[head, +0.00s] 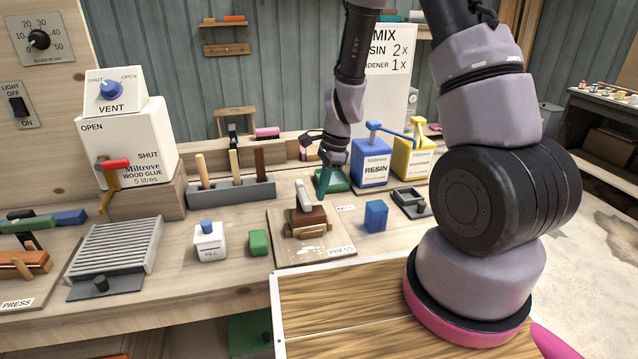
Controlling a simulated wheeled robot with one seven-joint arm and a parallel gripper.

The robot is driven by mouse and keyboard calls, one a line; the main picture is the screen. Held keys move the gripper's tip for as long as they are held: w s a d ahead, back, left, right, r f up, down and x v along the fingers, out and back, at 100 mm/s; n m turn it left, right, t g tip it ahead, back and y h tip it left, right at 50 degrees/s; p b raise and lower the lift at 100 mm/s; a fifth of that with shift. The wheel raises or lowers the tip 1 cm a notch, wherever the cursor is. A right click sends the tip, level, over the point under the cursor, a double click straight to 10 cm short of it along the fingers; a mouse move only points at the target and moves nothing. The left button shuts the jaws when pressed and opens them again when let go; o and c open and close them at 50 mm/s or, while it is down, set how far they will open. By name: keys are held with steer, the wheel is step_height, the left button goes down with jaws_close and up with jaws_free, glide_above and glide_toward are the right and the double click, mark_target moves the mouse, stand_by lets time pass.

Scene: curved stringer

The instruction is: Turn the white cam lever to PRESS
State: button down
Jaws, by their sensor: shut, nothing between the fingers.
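The white cam lever (303,196) stands up from a brown wooden block (307,221) on a light board (283,238) in the middle of the bench. It points up, leaning slightly left. The PRESS label (341,251) lies at the board's front right corner. A second small label (346,208) at the back right is too small to read surely. My gripper (323,183) points down just behind and right of the lever, in front of a green object. Its fingers are shut and hold nothing. Any contact with the lever cannot be made out.
A blue block (376,216) stands right of the board, and a green block (258,242) and white FILL jar (209,241) stand left. A grey tool rack (232,190) is behind left. RESIN (372,165) and yellow (412,158) dispensers stand behind right.

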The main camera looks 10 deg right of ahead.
steer(key=d+v, duration=0.2)
steer(key=v, duration=0.8)
steer(key=shift+d, duration=0.3)
steer(key=shift+r, duration=0.1)
